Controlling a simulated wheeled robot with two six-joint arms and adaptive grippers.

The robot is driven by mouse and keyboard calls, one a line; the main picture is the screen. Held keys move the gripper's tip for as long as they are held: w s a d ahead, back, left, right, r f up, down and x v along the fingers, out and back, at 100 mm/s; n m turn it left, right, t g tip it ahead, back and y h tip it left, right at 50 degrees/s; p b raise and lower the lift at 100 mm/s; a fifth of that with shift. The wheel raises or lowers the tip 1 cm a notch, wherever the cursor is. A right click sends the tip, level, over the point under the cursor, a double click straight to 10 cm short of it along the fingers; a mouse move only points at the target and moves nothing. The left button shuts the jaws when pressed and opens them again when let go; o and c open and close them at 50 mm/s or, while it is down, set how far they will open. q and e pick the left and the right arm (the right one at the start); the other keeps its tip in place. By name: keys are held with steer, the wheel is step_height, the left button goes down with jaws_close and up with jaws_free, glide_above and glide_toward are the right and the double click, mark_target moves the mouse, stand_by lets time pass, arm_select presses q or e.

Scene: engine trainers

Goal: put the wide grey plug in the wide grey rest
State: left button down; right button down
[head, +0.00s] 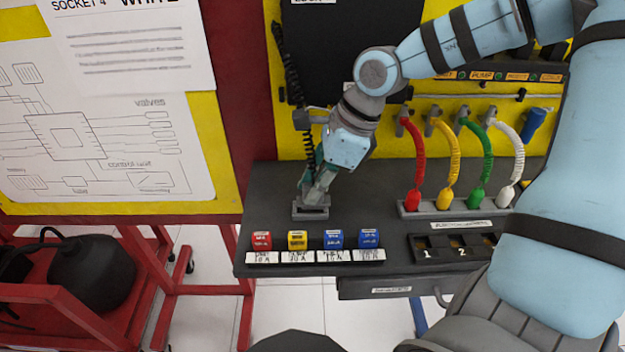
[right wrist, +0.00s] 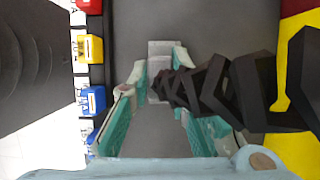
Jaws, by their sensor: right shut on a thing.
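The wide grey rest (head: 311,212) is a small dark-grey block on the left part of the bench top. My right gripper (head: 314,192) points down right over it, its fingertips close to its top. In the right wrist view the two green-lined fingers (right wrist: 160,76) are shut on the wide grey plug (right wrist: 157,92), whose black coiled cord (right wrist: 215,85) runs off to the right. In the head view the fingers mostly hide the plug. I cannot tell whether it is seated in the rest or just above it. My left gripper is not in view.
Red, yellow and blue labelled blocks (head: 297,240) line the bench's front edge. Red, yellow, green and white coiled leads (head: 448,170) with plugs stand in a rack to the right. The black coiled cord hangs down the yellow panel (head: 390,150) behind. A numbered dark tray (head: 452,248) lies front right.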

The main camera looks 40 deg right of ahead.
steer(key=shift+w+a, duration=0.1)
steer(key=shift+w, duration=0.15)
steer(key=shift+w+f, duration=0.15)
steer(key=shift+w, duration=0.35)
steer(key=shift+p, duration=0.35)
steer(key=shift+w, duration=0.1)
arm_select(q)
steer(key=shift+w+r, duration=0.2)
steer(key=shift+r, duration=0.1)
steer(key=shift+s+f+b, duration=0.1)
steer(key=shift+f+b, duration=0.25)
steer(key=shift+b, duration=0.05)
arm_select(e)
steer(key=shift+f, duration=0.35)
